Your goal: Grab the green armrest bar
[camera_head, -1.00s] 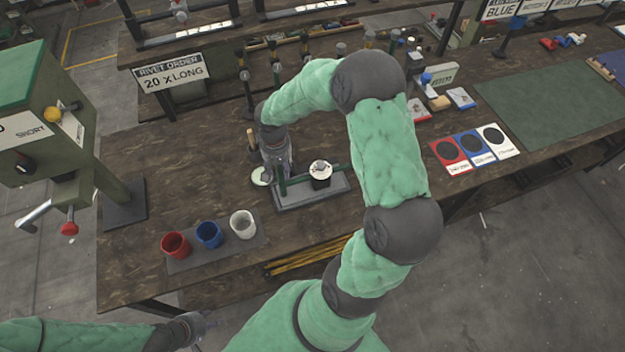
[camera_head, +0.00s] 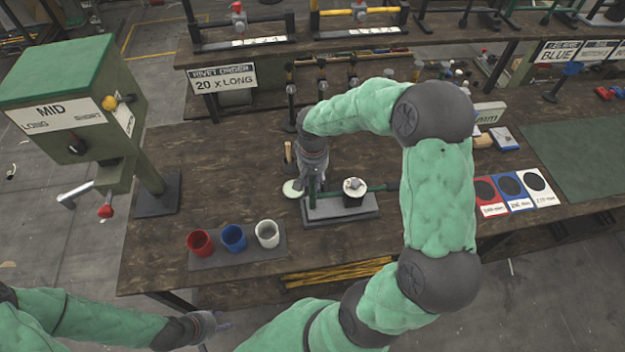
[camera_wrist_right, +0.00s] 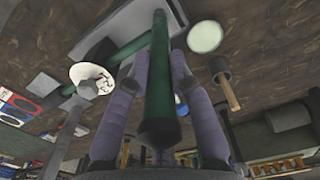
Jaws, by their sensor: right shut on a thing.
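The green armrest bar (camera_head: 313,188) stands upright at the left end of a grey fixture (camera_head: 343,213) on the bench. In the right wrist view the bar (camera_wrist_right: 160,90) runs between my fingers, toward the camera. My right gripper (camera_head: 312,177) is shut on it from above; its purple fingers (camera_wrist_right: 160,62) lie on both sides of the bar.
Red (camera_head: 199,243), blue (camera_head: 234,237) and white (camera_head: 267,233) cups stand on a grey mat near the front edge. A pale disc (camera_head: 293,189) lies beside the fixture. Colored cards (camera_head: 490,197) lie at the right.

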